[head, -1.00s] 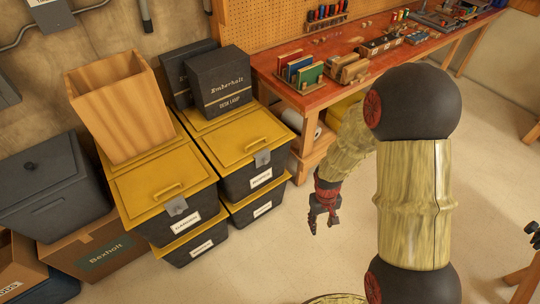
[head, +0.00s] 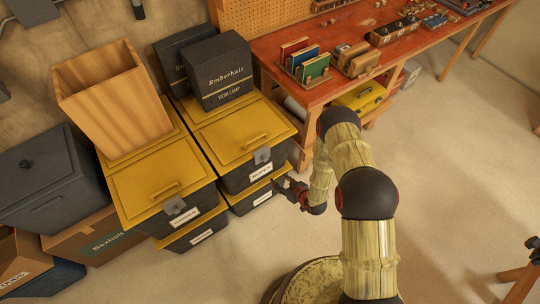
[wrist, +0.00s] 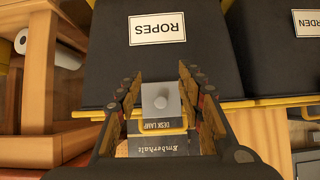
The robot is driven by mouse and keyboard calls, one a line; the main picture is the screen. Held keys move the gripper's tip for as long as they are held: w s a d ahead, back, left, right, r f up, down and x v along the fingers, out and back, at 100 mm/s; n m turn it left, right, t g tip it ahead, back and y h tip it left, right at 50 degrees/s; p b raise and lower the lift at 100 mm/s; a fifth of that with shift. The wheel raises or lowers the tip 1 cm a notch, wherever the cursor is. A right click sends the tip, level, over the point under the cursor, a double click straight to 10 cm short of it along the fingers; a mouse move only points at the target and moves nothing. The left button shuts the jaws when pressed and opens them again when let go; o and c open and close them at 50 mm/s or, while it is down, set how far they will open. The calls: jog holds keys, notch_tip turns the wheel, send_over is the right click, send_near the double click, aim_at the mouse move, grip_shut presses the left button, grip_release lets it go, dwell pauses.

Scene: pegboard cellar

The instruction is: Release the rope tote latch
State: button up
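The rope tote (head: 240,176) is a black bin with a yellow lid, on top of the right stack in the head view. Its ROPES label (wrist: 157,28) shows large in the wrist view. The grey latch (head: 262,155) is at the lid's front edge; in the wrist view the latch (wrist: 161,101) is a grey plate with a small round knob. My gripper (head: 281,183) is in front of the tote's right side, near label height. In the wrist view my gripper (wrist: 160,75) is open, with one finger on each side of the latch in the picture. Contact with it cannot be told.
A similar yellow-lidded tote (head: 153,188) stands to the left, bearing a tall wooden bin (head: 113,97). Black Emberhalt boxes (head: 220,70) sit on the rope tote's lid. The red workbench (head: 318,85) stands close on the right. Open floor (head: 440,190) lies right of my arm.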

jog(key=t+y, duration=0.1)
jog(key=t, duration=0.1)
send_near(266, 160)
jog(key=x, duration=0.8)
jog(key=shift+d+f, duration=0.15)
jog(key=shift+f, duration=0.1)
jog(key=shift+c, duration=1.4)
grip_shut()
